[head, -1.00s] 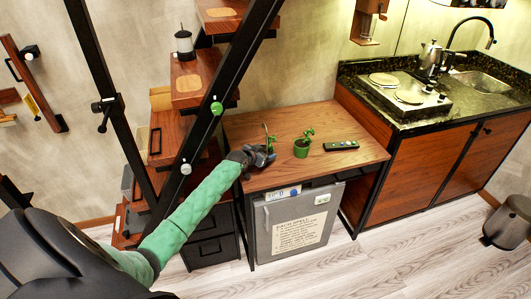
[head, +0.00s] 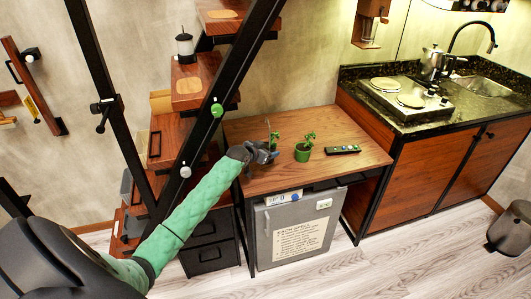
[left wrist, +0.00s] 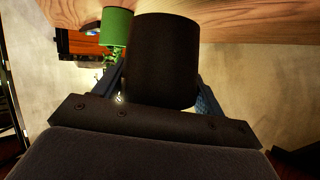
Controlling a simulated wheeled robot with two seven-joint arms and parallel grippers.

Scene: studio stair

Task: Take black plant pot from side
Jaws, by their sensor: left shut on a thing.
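The black plant pot (left wrist: 165,58) fills the middle of the left wrist view, between the blue-grey fingers of my left gripper (left wrist: 161,92). The fingers are shut on its sides. In the head view my left gripper (head: 266,153) is over the left part of the wooden table (head: 345,125). There the pot is mostly hidden by the gripper, and a thin green plant (head: 271,134) rises just behind the fingers. My right gripper is not in view.
A green pot with a plant (head: 303,153) stands close to the right of my gripper. A black remote (head: 343,149) lies farther right. A stair with black beams (head: 207,115) stands close on the left. The table's right half is mostly clear.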

